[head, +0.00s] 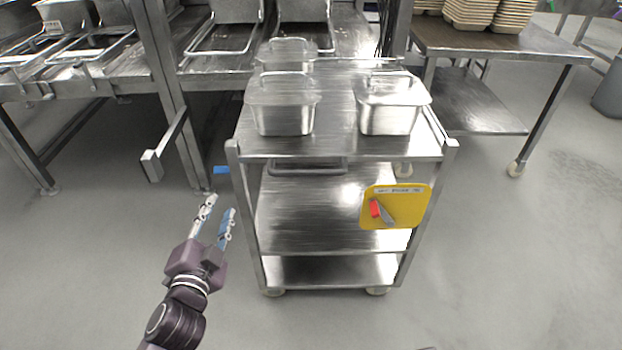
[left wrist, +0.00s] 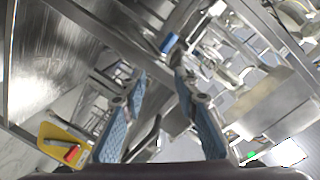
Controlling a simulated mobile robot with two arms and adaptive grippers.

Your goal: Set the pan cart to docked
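The pan cart (head: 345,135) is a steel cart with shelves and small wheels, standing in the middle of the head view against the steel counter. A yellow plate (head: 408,208) with a label strip hangs on its front right side. A lever with a red part (head: 375,208) and a grey end sits on the plate, slanting down to the right. The yellow plate also shows in the left wrist view (left wrist: 52,131). My left gripper (head: 220,206) is open and empty, left of the cart and apart from it; its blue-padded fingers show in the left wrist view (left wrist: 158,75). My right gripper is not in view.
Several lidded steel pans (head: 392,115) stand on the cart top. A small blue tab (head: 221,170) is at the cart's left side. A steel counter (head: 205,75) with pans stands behind. A side table (head: 480,42) with stacked trays is at the right. The front floor is clear.

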